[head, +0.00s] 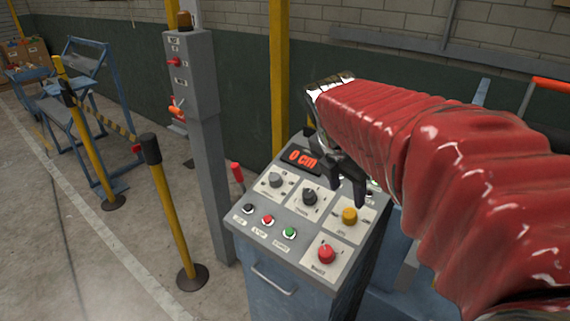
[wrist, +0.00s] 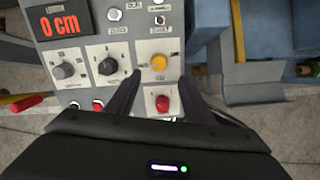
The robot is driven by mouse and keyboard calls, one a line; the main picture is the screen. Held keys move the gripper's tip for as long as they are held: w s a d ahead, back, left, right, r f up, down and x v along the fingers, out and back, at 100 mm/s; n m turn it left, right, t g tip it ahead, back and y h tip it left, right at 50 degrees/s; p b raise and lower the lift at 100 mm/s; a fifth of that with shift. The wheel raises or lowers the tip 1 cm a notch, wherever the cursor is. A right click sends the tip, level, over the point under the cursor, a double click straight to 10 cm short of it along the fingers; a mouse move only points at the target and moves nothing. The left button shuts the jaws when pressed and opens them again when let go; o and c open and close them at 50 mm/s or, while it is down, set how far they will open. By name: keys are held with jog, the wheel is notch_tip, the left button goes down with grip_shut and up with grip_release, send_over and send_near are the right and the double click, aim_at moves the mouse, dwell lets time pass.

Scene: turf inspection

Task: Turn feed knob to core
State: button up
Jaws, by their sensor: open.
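The control panel (head: 290,229) has a grey knob (head: 275,180), a black knob (head: 309,196), a yellow knob (head: 349,216) and a red knob (head: 326,254), each on a pale plate. The plate labels are too small to read, so I cannot tell which is the feed knob. My gripper (head: 347,180) is open and empty above the panel's right side. In the wrist view its dark fingers (wrist: 159,80) point toward the yellow knob (wrist: 159,62), with the red knob (wrist: 162,103) seen between them. The grey knob (wrist: 64,70) and black knob (wrist: 107,66) lie to the left.
A display (head: 300,159) reads 0 cm. Black, red (head: 267,220) and green (head: 289,233) buttons line the panel's front. A red-handled lever (head: 237,172) rises at its left. A grey post box (head: 191,75) and yellow posts (head: 170,215) stand left, with open floor between.

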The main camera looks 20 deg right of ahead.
aim_at(350, 213)
jog(key=x, duration=1)
jog(key=shift+f, duration=0.2)
jog(key=shift+c, duration=0.2)
